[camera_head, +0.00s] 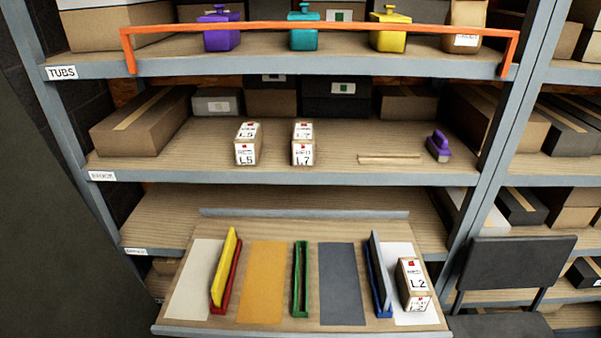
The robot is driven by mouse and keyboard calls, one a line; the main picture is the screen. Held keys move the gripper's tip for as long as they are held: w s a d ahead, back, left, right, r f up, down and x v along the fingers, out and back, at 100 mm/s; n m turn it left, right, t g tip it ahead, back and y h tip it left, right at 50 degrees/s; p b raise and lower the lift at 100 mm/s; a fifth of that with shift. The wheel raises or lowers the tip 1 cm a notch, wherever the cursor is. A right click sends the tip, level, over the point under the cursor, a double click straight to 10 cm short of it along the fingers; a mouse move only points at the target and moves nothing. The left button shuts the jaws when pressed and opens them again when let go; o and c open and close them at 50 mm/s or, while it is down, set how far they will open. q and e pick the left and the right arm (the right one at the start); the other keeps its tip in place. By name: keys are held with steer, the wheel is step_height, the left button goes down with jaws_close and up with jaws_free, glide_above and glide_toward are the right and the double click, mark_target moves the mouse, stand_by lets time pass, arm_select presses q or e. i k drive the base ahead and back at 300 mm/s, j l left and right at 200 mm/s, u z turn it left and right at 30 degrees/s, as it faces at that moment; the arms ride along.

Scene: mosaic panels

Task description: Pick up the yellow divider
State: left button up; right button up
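The yellow divider (223,270) is a thin upright panel at the left of the wooden board (285,233). It stands along a red holder (233,277), leaning slightly, and looks seated in or against it; I cannot tell which. A green holder (300,282) stands in the middle with no panel visible above it. A blue holder (371,285) on the right has a grey divider (380,265) standing at it. Neither of my grippers is in view.
Cream (193,278), orange (262,282) and grey (340,284) panels lie on the board. A box marked L2 (414,284) stands at its right. Shelves with boxes and tubs rise behind. An orange rail (320,27) crosses the top shelf. A dark seat-like object (515,262) is at right.

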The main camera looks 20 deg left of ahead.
mark_target(227, 260)
steer(key=j+u, duration=0.1)
steer(key=u, duration=0.4)
steer(key=i+u, duration=0.15)
steer(key=u, duration=0.35)
